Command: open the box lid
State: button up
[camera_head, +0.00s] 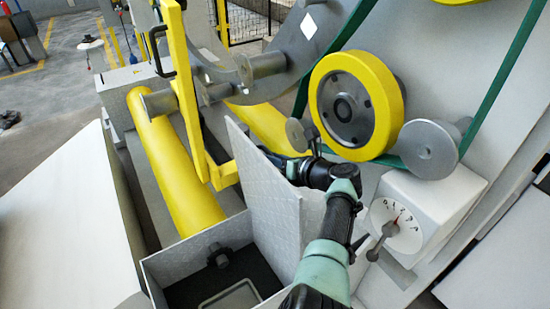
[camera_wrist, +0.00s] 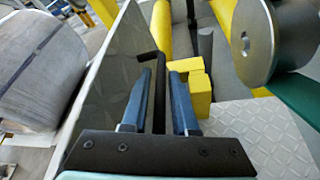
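The box (camera_head: 214,240) is a grey diamond-plate bin with a dark interior, at the bottom of the head view. Its lid (camera_head: 268,195) stands up steeply from the box, so the inside shows. The lid also shows as a tilted plate in the wrist view (camera_wrist: 112,75). A black bent lid handle (camera_wrist: 158,95) stands out from the lid. My gripper (camera_wrist: 160,72) has its two blue fingers on either side of this handle, with narrow gaps visible beside it. In the head view, the fingers are hidden behind the lid.
A dark knob (camera_head: 221,256) is on the box. A yellow roller (camera_head: 175,160) lies left of the lid. A yellow wheel (camera_head: 356,100) with a green belt is above my arm. A white dial box (camera_head: 425,215) stands close to its right.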

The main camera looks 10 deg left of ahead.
jog(key=shift+s+d+r+p, duration=0.15)
jog(key=shift+d+r+p, duration=0.15)
jog(key=shift+p, duration=0.2)
jog(key=p+v, duration=0.6)
jog(key=v, duration=0.6)
jog(key=shift+p, duration=0.35)
jog(key=shift+s+f, duration=0.1)
